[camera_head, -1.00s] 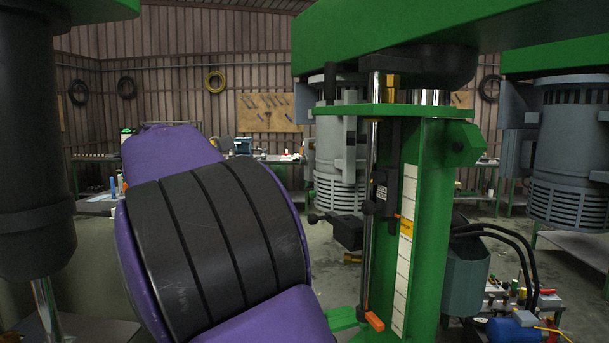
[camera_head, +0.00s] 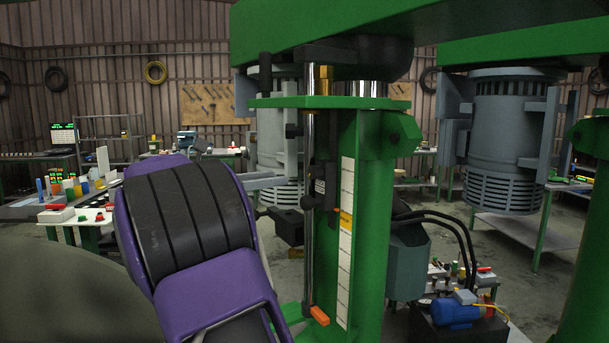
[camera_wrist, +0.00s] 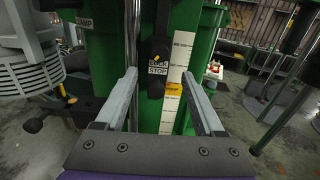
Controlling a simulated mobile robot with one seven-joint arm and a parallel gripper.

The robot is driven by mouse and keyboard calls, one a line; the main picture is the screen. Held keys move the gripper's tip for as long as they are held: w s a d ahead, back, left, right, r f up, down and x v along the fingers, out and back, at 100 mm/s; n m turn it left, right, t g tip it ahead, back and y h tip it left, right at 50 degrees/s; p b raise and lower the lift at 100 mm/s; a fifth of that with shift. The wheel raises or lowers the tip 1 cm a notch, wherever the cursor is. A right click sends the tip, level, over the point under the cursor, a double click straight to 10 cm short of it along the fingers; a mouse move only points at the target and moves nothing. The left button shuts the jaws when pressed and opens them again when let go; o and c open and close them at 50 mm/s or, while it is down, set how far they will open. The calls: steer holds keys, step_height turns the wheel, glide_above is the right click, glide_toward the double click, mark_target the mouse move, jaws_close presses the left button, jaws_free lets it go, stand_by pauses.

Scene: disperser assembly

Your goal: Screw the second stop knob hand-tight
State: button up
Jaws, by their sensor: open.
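Which one is the second stop knob I cannot tell. My gripper (camera_wrist: 159,75) is open, its two fingers spread on either side of the block, with no clear contact.
The green column (camera_head: 372,215) stands behind the rod. An orange piece (camera_head: 319,315) is at the rod's foot. A dark clamp part (camera_head: 287,226) sticks out left of the rod. A grey motor (camera_head: 505,140) hangs at right. A blue pump (camera_head: 455,311) stands low at right.

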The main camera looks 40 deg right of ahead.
mark_target(311, 173)
steer(key=d, duration=0.6)
steer(key=s+d, duration=0.1)
steer(key=d, duration=0.2)
jaws_close()
